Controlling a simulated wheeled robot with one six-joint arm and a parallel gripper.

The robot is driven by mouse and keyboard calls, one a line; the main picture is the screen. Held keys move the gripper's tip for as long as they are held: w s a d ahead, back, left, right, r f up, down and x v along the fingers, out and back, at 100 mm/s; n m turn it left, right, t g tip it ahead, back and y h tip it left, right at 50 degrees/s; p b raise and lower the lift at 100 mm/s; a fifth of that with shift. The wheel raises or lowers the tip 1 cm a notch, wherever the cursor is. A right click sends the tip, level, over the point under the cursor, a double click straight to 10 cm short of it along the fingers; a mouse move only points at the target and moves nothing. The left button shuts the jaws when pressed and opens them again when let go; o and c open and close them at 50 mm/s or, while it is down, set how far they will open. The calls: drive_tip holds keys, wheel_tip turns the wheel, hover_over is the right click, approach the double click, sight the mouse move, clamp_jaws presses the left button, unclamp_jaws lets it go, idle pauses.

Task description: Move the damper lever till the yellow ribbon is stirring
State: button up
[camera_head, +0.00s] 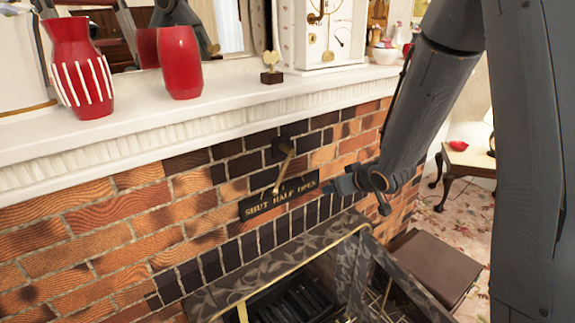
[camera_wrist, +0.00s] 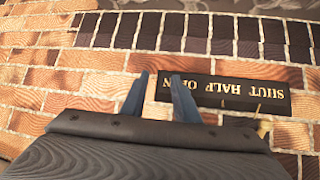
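The brass damper lever (camera_head: 284,168) hangs from a dark mount on the brick wall. Its lower end is above the black sign (camera_head: 248,210), near the left part of HALF, toward SHUT. The sign also shows upside down in the wrist view (camera_wrist: 205,88). My gripper (camera_head: 330,186) is right of the sign's OPEN end, apart from the lever. In the wrist view its two fingers (camera_wrist: 160,86) are spread with nothing between them. A narrow yellow strip, seemingly the ribbon (camera_head: 242,312), hangs at the fireplace opening, cut by the lower edge; stirring cannot be told.
The white mantel (camera_head: 130,140) juts out above the lever, with red vases (camera_head: 180,62), a small ornament (camera_head: 271,70) and a white clock (camera_head: 318,35) on it. The dark fireplace surround (camera_head: 225,290) projects below the sign. A brown box (camera_head: 435,265) stands at right.

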drive_tip(key=a+r+n+y+p, duration=0.2)
drive_tip(key=a+y, duration=0.3)
drive_tip(key=n+g+y+p, duration=0.3)
drive_tip(key=g+y, duration=0.1)
drive_tip(key=y, duration=0.4)
approach(279, 178)
drive_tip(key=w+a, duration=0.1)
drive_tip(key=a, duration=0.1)
drive_tip(key=p+x, duration=0.1)
drive_tip(key=x, duration=0.1)
drive_tip(key=p+x, duration=0.1)
drive_tip(key=x, duration=0.2)
drive_tip(key=p+x, duration=0.1)
drive_tip(key=x, duration=0.2)
drive_tip(key=shift+s+a+f, duration=0.1)
drive_tip(key=shift+s+f, duration=0.05)
drive_tip(key=shift+s, duration=0.15)
drive_tip(key=shift+c, duration=0.3)
drive_tip(key=shift+w, duration=0.1)
clamp_jaws()
drive_tip(key=shift+w, duration=0.1)
